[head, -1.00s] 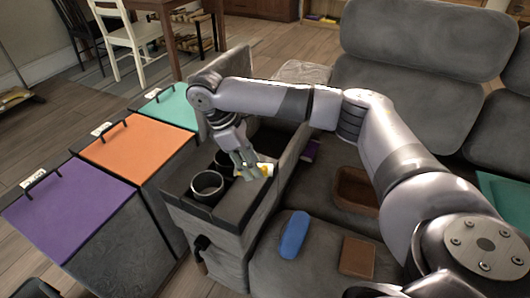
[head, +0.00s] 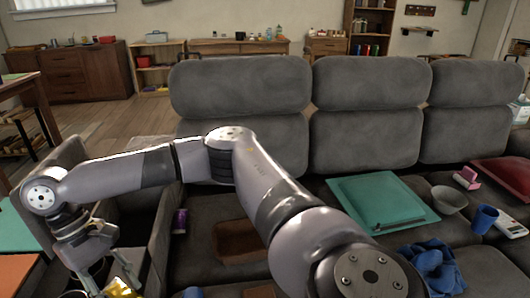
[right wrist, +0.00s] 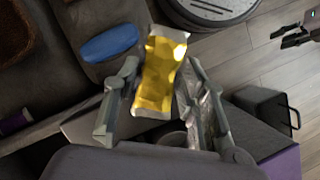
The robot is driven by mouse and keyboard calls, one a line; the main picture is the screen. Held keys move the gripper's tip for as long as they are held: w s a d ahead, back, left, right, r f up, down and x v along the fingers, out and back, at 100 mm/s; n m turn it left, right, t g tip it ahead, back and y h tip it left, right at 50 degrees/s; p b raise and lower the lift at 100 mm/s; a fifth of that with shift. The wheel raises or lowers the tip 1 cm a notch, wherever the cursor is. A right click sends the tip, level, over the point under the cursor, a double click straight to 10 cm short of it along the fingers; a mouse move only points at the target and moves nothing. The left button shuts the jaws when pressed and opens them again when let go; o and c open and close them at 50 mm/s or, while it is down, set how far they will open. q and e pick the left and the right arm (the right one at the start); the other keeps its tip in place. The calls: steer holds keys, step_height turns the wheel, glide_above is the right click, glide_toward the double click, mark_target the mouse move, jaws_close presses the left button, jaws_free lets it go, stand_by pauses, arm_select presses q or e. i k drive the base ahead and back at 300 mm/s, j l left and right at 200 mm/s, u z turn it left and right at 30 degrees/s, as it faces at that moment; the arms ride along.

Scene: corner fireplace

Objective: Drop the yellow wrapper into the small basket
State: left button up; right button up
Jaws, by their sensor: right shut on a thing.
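My right gripper (head: 105,285) is at the lower left of the head view, above the sofa's console with the cup holders. It is shut on the yellow wrapper (head: 122,288), which is partly cut off by the frame edge. In the right wrist view, the yellow and white wrapper (right wrist: 160,72) sits between the two fingers of the gripper (right wrist: 158,88). A brown basket (head: 238,242) lies on the sofa seat, right of the gripper and apart from it. Its corner shows in the right wrist view (right wrist: 14,38). What seems to be my left gripper (right wrist: 299,36) shows at that view's right edge; its opening is unclear.
A purple item (head: 180,221) stands between console and basket. A blue object (right wrist: 110,43) lies on the seat. The sofa backrest (head: 365,110) rises behind.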

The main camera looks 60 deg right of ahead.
mark_target(261, 244)
steer(key=z, duration=0.45)
steer(key=k+j+z, duration=0.1)
steer(key=z, duration=0.8)
steer(key=k+z, duration=0.1)
steer(key=z, duration=0.35)
steer(key=u, duration=0.95)
steer(key=l+u, duration=0.15)
steer(key=l, duration=0.25)
steer(key=k+l+u, duration=0.15)
steer(key=l, duration=0.25)
steer(key=l+u, duration=0.2)
steer(key=l, duration=0.25)
steer(key=k+l+u, duration=0.15)
steer(key=l, duration=0.2)
